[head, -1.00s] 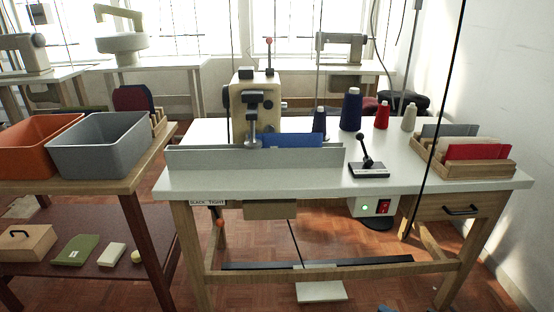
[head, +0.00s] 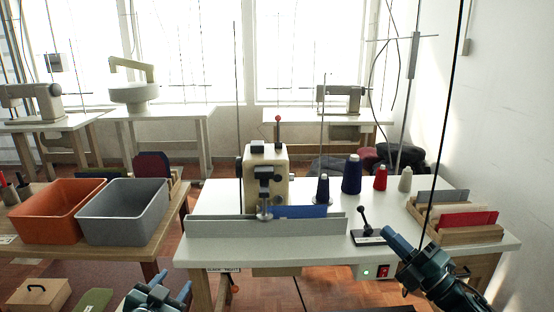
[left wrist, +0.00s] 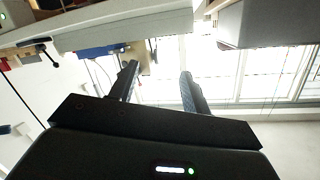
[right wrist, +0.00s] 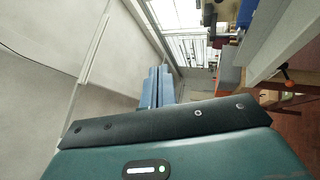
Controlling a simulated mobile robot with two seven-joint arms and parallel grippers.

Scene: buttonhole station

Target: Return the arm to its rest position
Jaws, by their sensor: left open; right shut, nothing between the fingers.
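My left gripper (head: 169,279) is at the bottom edge of the head view, in front of the bench's left end, below the grey bin. Its two fingers stand apart with nothing between them in the left wrist view (left wrist: 158,88). My right gripper (head: 388,234) is at the lower right of the head view, in front of the bench near the black lever switch (head: 366,229). Its fingers are together and empty in the right wrist view (right wrist: 158,82). The buttonhole machine (head: 267,170) stands on the white table (head: 340,205) with a blue piece (head: 300,211) beside its foot.
An orange bin (head: 58,212) and a grey bin (head: 122,212) stand on the left bench. Thread cones (head: 352,176) stand at the table's back. A wooden tray (head: 440,236) with red and grey pieces sits at the right end. A long grey fence (head: 225,226) runs along the front.

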